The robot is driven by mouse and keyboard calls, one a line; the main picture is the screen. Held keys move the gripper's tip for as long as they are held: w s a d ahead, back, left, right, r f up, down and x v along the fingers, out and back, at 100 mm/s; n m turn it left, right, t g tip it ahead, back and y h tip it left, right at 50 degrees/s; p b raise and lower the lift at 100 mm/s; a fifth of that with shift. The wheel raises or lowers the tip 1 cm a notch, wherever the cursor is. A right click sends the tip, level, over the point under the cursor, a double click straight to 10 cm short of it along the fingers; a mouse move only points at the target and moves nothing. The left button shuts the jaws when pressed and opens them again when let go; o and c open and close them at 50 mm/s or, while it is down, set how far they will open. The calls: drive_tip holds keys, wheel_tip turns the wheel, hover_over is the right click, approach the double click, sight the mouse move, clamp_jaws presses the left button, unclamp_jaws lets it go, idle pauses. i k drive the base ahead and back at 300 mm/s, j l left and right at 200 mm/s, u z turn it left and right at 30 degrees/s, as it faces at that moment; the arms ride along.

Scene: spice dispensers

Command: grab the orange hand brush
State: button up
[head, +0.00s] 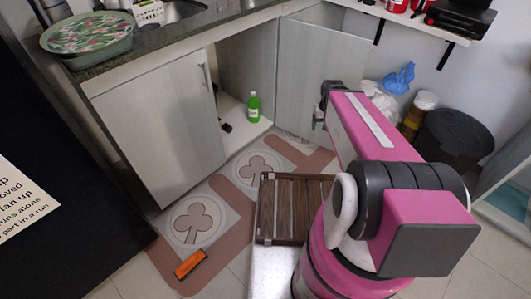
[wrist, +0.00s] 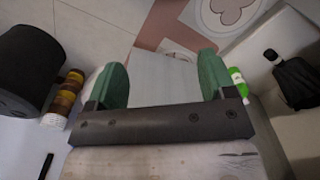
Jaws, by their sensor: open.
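The orange hand brush (head: 190,264) lies on the floor mat at the lower left of the head view, with a dark edge along its side. It does not show in the wrist view. My gripper (wrist: 163,64) is open, its two green fingers wide apart with nothing held between them. In the head view my arm reaches away toward the open cabinet door, and the gripper is partly hidden at its far end. It is well apart from the brush, farther back and to the right.
A green bottle (head: 253,107) stands in the open cabinet. A brown slatted wooden piece (head: 290,208) lies beside my base. A dark bin (head: 455,137) and stacked jars (head: 418,115) stand at the right. The patterned mat (head: 222,188) is mostly clear around the brush.

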sight(186, 269)
drive_tip(key=u, duration=0.45)
drive_tip(key=i+l+u, duration=0.1)
drive_tip(key=u, duration=0.8)
drive_tip(key=l+u, duration=0.15)
drive_tip(key=u, duration=0.3)
drive_tip(key=l+u, duration=0.1)
drive_tip(key=u, duration=0.4)
drive_tip(key=l+u, duration=0.1)
drive_tip(key=u, duration=0.35)
drive_tip(key=j+u, duration=0.15)
drive_tip(key=u, duration=0.2)
drive_tip(key=k+j+z, duration=0.1)
drive_tip(key=j, duration=0.3)
drive_tip(key=k+j, duration=0.2)
drive_tip(key=j, duration=0.15)
drive_tip(key=k+j+z, duration=0.15)
drive_tip(key=j, duration=0.25)
drive_tip(key=k+j, duration=0.15)
drive_tip(key=j, duration=0.2)
drive_tip(key=z, duration=0.05)
